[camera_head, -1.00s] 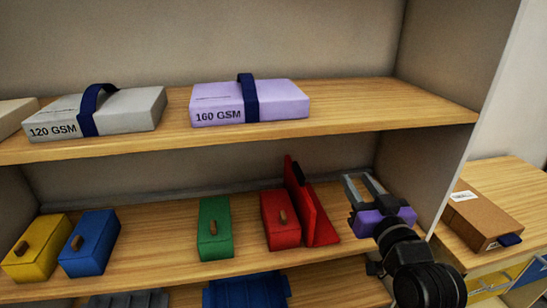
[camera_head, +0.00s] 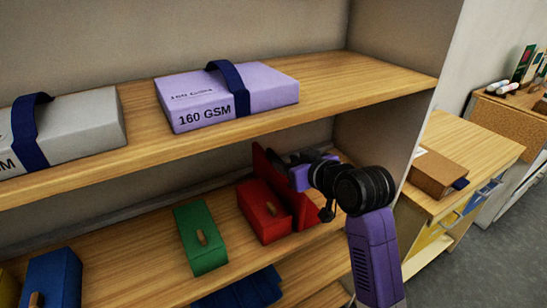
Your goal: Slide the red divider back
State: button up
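My gripper (camera_head: 295,158) is inside the shelf bay at the divider's right side and upper part. My wrist hides most of the gripper's fingers and part of the divider. I cannot tell whether the fingers touch the divider or how far apart they are.
A green box (camera_head: 200,238) and a blue box (camera_head: 52,278) stand further left on the same shelf. The upper shelf (camera_head: 330,85) hangs close above my gripper, carrying strapped paper packs. The shelf's side wall (camera_head: 400,110) is on the right. A brown box (camera_head: 437,172) lies on a side cabinet.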

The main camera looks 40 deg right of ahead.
aim_at(276, 155)
jog(key=x, duration=0.7)
jog(key=shift+p, duration=0.3)
jog(key=shift+r, duration=0.1)
grip_shut()
dwell(1.0)
